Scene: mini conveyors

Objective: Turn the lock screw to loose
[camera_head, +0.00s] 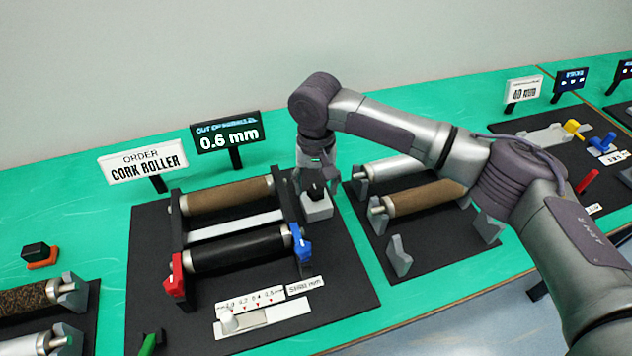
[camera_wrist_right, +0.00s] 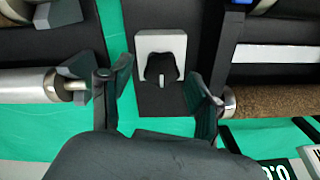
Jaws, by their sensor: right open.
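The lock screw is a black winged knob (camera_wrist_right: 160,66) on a pale grey block (camera_wrist_right: 143,43), beside the right side of the roller frame. In the head view the block (camera_head: 318,211) shows below my right gripper (camera_head: 317,184); the knob is partly hidden there by the fingers. My right gripper (camera_wrist_right: 157,92) is open, pointing down over the knob, with one finger to each side of it in the wrist view. I cannot tell whether the fingers touch the knob. My left gripper is not in view.
The frame holds a cork roller (camera_head: 228,196) and a black roller (camera_head: 240,249), with red (camera_head: 177,275) and blue (camera_head: 300,243) end blocks. A rack with spare rollers (camera_head: 428,196) stands close on the right. Signs reading "CORK ROLLER" (camera_head: 143,161) and "0.6 mm" (camera_head: 226,133) stand behind.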

